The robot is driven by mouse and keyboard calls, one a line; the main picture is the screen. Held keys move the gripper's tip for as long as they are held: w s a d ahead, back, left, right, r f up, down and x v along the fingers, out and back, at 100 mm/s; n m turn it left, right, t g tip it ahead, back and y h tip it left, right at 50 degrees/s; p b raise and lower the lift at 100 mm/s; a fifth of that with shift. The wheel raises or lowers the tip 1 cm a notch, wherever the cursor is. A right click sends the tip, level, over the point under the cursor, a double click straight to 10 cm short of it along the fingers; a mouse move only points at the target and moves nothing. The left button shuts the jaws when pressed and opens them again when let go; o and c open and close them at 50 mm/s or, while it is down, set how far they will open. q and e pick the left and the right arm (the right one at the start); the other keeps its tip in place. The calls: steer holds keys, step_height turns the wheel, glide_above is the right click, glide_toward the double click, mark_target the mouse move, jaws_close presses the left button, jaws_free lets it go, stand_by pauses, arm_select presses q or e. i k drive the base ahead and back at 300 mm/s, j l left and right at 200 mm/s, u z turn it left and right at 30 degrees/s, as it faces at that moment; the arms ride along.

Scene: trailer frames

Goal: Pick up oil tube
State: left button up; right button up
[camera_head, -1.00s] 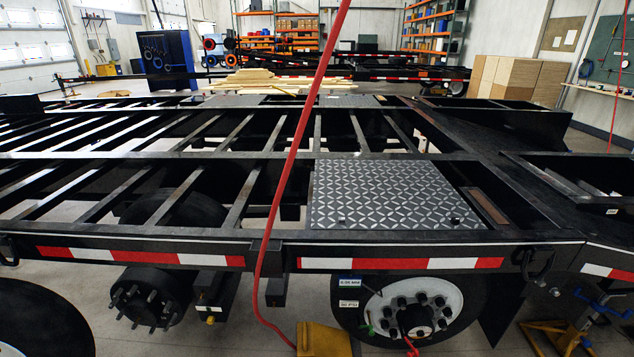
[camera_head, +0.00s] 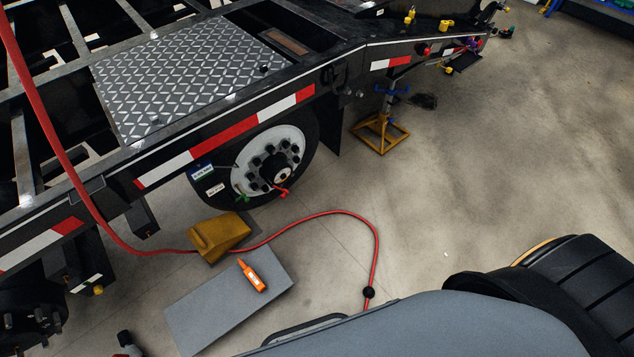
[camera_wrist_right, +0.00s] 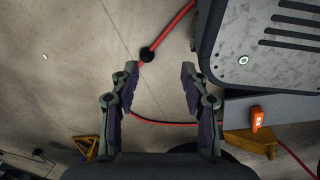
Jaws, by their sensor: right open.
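The oil tube (camera_head: 252,276) is a small orange bottle with a pointed tip and a white label. It lies on a grey flat board (camera_head: 200,310) on the floor, beside a yellow wheel chock. In the right wrist view the orange tube (camera_wrist_right: 257,118) shows at the right, past the edge of my grey base. My right gripper (camera_wrist_right: 158,77) is open and empty, its two dark fingers apart over bare floor, well to the left of the tube in that view. Neither gripper shows in the head view.
A red hose (camera_head: 340,213) with a black ball (camera_head: 369,292) curves across the floor near the board. The yellow chock (camera_head: 219,238) stands by the trailer wheel (camera_head: 272,158). A yellow jack stand (camera_head: 380,133) supports the trailer. Open floor lies to the right.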

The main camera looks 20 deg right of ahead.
mark_target(260, 287)
steer(key=z, duration=0.1)
steer(key=k+j+u, duration=0.2)
steer(key=k, duration=0.3)
steer(key=k+j+u, duration=0.15)
steer(key=k, duration=0.35)
steer(key=j, duration=0.1)
